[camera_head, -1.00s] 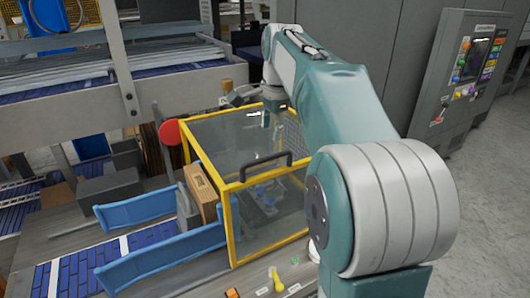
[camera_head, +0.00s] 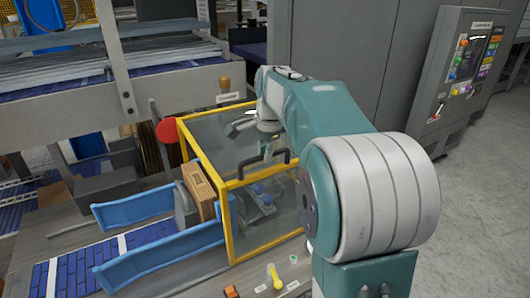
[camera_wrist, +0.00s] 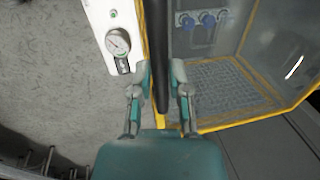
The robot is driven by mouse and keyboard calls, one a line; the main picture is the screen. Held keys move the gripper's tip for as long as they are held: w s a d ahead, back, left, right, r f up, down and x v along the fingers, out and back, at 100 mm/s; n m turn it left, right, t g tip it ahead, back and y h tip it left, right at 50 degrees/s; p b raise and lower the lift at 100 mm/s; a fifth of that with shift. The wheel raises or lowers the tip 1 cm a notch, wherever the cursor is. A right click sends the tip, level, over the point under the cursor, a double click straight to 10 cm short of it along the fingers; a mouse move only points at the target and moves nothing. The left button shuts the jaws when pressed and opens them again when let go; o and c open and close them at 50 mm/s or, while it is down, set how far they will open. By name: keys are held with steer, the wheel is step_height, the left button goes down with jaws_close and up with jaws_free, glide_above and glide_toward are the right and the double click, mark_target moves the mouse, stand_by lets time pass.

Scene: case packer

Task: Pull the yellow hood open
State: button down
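The yellow hood (camera_head: 229,228) is a yellow-framed box with clear panels, and it appears closed over the machine. Its dark bar handle (camera_head: 246,171) is on the upper front edge, partly hidden by my gripper in the head view. In the wrist view the black handle (camera_wrist: 157,40) runs between my two fingers. My gripper (camera_wrist: 160,72) is open, with one finger on each side of the bar and gaps showing. In the head view my gripper (camera_head: 266,152) points down at the handle. Whether a finger touches the bar cannot be told.
A cardboard box (camera_head: 199,188) stands at the hood's left side, near blue guide rails (camera_head: 160,258). A red disc (camera_head: 168,131) is by the hood's back left corner. A yellow-topped lever (camera_head: 273,276) stands in front. A control cabinet (camera_head: 460,85) is at right, beside open floor.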

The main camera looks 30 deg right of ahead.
steer(key=s+a, duration=0.1)
steer(key=a, duration=4.9)
steer(key=shift+s+a, duration=0.25)
steer(key=shift+s, duration=0.1)
steer(key=c, duration=0.6)
jaws_free()
steer(key=shift+r, duration=0.1)
step_height(320, 180, up, 11)
steer(key=s, duration=0.2)
steer(key=shift+r, duration=0.2)
